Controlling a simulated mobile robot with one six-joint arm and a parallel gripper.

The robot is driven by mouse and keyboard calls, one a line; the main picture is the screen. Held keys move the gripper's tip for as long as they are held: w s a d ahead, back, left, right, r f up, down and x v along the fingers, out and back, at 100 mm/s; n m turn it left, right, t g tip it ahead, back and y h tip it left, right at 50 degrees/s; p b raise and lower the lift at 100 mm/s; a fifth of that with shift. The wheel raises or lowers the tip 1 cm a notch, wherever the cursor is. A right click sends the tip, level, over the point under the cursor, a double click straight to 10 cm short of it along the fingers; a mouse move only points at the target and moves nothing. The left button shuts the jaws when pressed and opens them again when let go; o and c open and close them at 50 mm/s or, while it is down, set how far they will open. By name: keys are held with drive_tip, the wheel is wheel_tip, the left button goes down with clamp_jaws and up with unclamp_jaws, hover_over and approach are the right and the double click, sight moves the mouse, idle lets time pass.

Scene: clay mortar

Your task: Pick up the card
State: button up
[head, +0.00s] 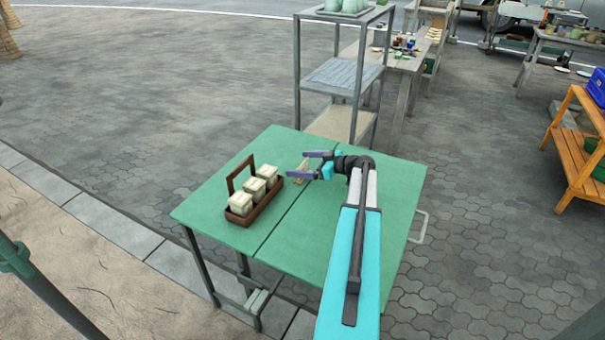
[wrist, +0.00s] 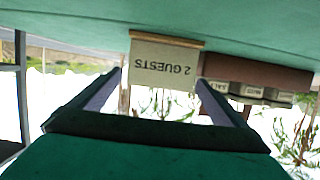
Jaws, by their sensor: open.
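The card (wrist: 163,65) is cream with dark lettering that reads "2 GUESTS", upside down in the wrist view, and has a thin wooden strip along the edge by the table. In the head view the card (head: 302,171) is a small tan shape on the green table, partly hidden by my gripper. My gripper (head: 300,164) is open and reaches left over the table at the card. In the wrist view my gripper (wrist: 159,82) has one finger toward each side of the card. I cannot tell whether either finger touches it.
A brown caddy (head: 262,207) with a handle and several pale lidded jars stands left of the card. The green table (head: 310,245) is otherwise clear. A grey metal shelf (head: 345,75) stands just behind it. A wooden stand (head: 575,140) is at the far right.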

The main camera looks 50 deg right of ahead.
drive_tip(key=shift+c, duration=0.4)
drive_tip(key=c, duration=1)
drive_tip(key=shift+c, duration=0.2)
drive_tip(key=shift+r, duration=0.1)
drive_tip(key=shift+r, duration=0.65)
drive_tip(key=shift+s+a+r+b, duration=0.1)
drive_tip(key=shift+s+r+b, duration=0.15)
drive_tip(key=shift+r, duration=0.3)
drive_tip(key=shift+s+a+r+b, duration=0.15)
drive_tip(key=shift+r+b, duration=0.1)
drive_tip(key=shift+r, duration=0.25)
drive_tip(key=s+a+b, duration=0.1)
drive_tip(key=s+a, duration=0.2)
drive_tip(key=s, duration=0.4)
drive_tip(key=s+a+r+b, duration=0.1)
drive_tip(key=s+a, duration=0.2)
drive_tip(key=s, duration=0.3)
drive_tip(key=shift+s+r, duration=0.25)
drive_tip(key=shift+s, duration=0.15)
